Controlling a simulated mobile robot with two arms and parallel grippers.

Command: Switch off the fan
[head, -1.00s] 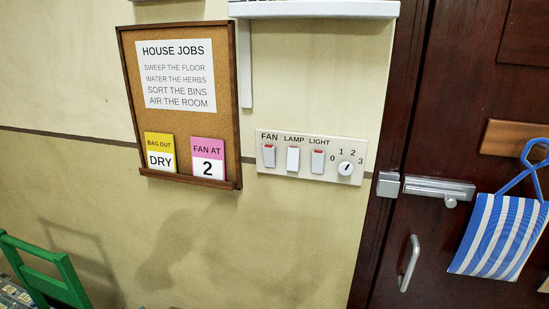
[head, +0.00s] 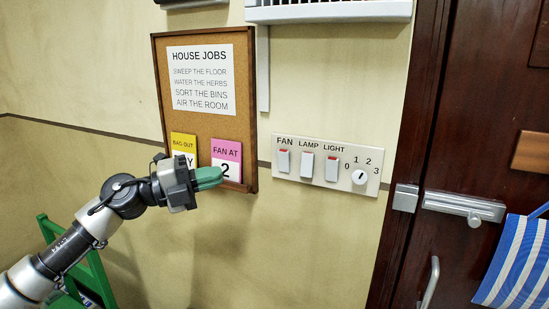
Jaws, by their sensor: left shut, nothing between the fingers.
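A white switch panel (head: 325,168) is on the wall right of the cork board. Its FAN rocker (head: 284,162) is leftmost, with red showing at its top edge. My right gripper is out of view.
The cork board (head: 205,125) carries a house-jobs list, a yellow card and a pink "FAN AT 2" card (head: 227,150). A dark door (head: 470,120) with a bolt (head: 464,207) and striped bag (head: 515,265) stands right. A green chair (head: 95,272) is lower left.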

